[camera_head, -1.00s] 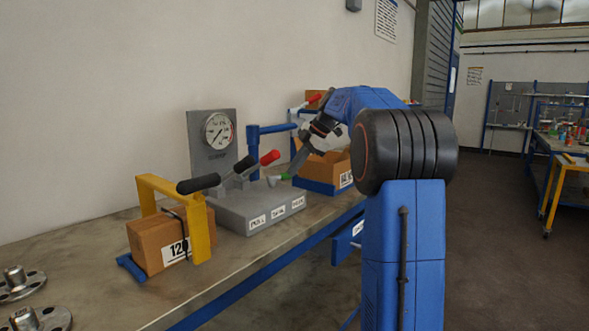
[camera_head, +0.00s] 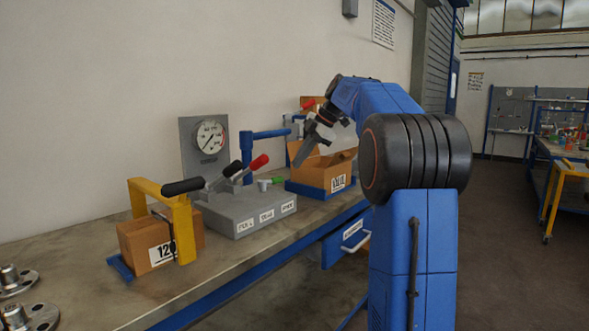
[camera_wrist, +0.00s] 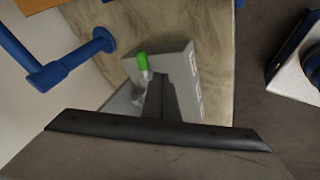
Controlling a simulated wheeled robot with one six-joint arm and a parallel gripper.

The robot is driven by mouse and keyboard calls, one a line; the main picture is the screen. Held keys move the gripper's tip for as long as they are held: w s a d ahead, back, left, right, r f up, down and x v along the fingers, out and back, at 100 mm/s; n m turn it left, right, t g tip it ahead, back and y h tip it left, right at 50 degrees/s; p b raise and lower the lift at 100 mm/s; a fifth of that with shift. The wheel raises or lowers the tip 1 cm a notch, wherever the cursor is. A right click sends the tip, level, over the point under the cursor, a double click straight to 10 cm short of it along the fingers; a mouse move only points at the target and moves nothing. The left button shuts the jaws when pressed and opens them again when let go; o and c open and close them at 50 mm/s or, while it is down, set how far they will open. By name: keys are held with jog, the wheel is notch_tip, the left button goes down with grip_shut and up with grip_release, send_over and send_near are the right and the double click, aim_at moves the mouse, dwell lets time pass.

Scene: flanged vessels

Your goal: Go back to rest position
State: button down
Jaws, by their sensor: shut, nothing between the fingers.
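My gripper (camera_head: 298,160) is shut and empty at the end of my blue arm, pointing down and left above the bench. It is apart from the grey control block (camera_head: 245,213), whose levers have a black grip (camera_head: 232,169), a red grip (camera_head: 259,161) and a green end (camera_head: 278,180). In the wrist view the shut fingers (camera_wrist: 160,78) show close to the green end (camera_wrist: 142,61), in front of the block. The fingers hide part of the block there.
A pressure gauge (camera_head: 209,137) stands behind the block. An open cardboard box (camera_head: 322,176) on a blue tray is below and right of my gripper. A yellow clamp frame (camera_head: 184,230) spans a box (camera_head: 147,246) at left. A blue drawer (camera_head: 338,246) protrudes at the bench front.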

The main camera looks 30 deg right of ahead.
jog(key=shift+v, duration=2.3)
jog(key=s+a+f+m+h, duration=0.1)
jog(key=s+a+f+m, duration=0.35)
jog(key=s+a, duration=0.4)
jog(key=s+a+f+m+h, duration=0.1)
jog(key=s+a+f+m, duration=0.3)
jog(key=s+a+f, duration=0.35)
jog(key=s+a+f+m+h, duration=0.1)
jog(key=s+a+f+m, duration=0.2)
jog(key=s+f, duration=0.7)
jog(key=s+a+f+m+h, duration=0.1)
jog(key=s+a+f+m, duration=0.2)
jog(key=s+f, duration=0.7)
jog(key=s+m, duration=0.2)
jog(key=s, duration=0.1)
jog(key=shift+s+a+f, duration=0.25)
jog(key=shift+a, duration=0.15)
